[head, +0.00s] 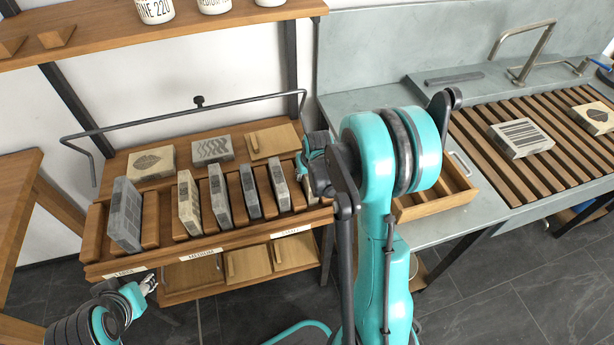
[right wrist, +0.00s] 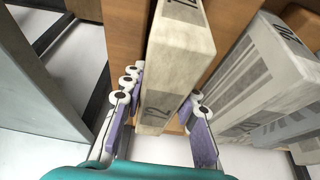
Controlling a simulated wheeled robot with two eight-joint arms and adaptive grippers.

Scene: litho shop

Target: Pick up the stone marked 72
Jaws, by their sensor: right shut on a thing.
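A pale upright stone (right wrist: 176,55) stands between the purple-padded fingers of my right gripper (right wrist: 160,118) in the right wrist view. Dark digits show on its top and near end; a 2 is partly legible, but I cannot read the whole number. The right gripper is shut on this stone. In the head view my right gripper (head: 318,172) is at the right end of the slotted rack (head: 207,243), and my arm hides most of the stone there. My left gripper (head: 148,284) is low at the left, in front of the rack, apart from the stones; its opening is unclear.
Several upright stones (head: 220,198) fill the rack's other slots. A neighbouring grey stone (right wrist: 250,75) stands close on the right in the wrist view. Patterned stones (head: 152,163) lie behind the rack. A bar (head: 190,112) crosses above. A slatted sink (head: 500,160) is at right.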

